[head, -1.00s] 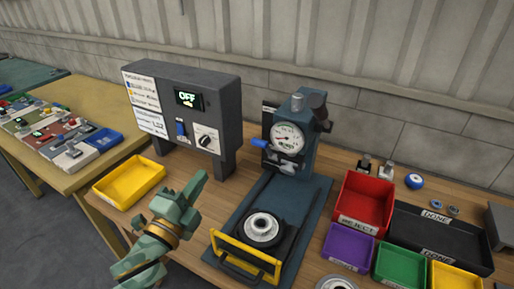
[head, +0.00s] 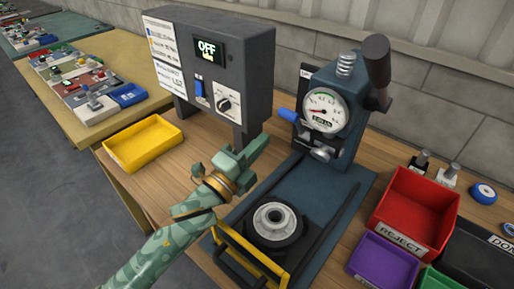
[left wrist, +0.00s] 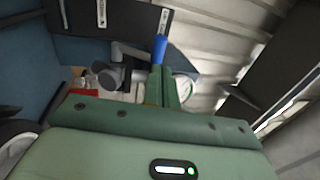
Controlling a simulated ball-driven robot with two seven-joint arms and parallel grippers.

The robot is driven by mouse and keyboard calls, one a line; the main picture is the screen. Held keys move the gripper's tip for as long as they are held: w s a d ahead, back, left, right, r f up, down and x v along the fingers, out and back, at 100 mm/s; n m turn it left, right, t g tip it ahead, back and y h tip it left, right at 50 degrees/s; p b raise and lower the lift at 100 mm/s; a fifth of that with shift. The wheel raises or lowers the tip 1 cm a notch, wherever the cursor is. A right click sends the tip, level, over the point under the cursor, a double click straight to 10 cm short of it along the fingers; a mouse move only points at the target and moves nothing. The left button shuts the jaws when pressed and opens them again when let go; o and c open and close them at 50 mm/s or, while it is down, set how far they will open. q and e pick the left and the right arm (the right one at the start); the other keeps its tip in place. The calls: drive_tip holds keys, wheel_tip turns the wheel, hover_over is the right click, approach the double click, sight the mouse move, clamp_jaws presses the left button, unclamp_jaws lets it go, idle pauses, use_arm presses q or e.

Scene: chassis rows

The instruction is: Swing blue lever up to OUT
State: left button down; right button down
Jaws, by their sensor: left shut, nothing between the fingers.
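The blue lever (head: 288,115) sticks out to the left from the dark blue press (head: 345,140), just left of its round gauge (head: 324,110). Its blue grip also shows in the left wrist view (left wrist: 159,48), just past the fingertips. My left gripper (head: 264,141) is shut and empty. In the head view it appears below and left of the lever; I cannot tell whether they touch. The shut fingers also show in the left wrist view (left wrist: 163,72). I cannot read an OUT mark. My right gripper is not in view.
A grey control box (head: 225,60) reading OFF stands left of the press. A yellow tray (head: 143,143) lies at left. A yellow-handled fixture with a metal ring (head: 277,217) sits on the press base. Red (head: 416,205) and purple (head: 383,262) bins stand at right.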

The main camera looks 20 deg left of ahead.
sight(287, 111)
use_arm(q)
drive_tip(key=x, duration=0.6)
drive_tip(key=shift+w+d+b, duration=0.1)
drive_tip(key=shift+w+b, duration=0.15)
drive_tip(key=shift+b, duration=0.15)
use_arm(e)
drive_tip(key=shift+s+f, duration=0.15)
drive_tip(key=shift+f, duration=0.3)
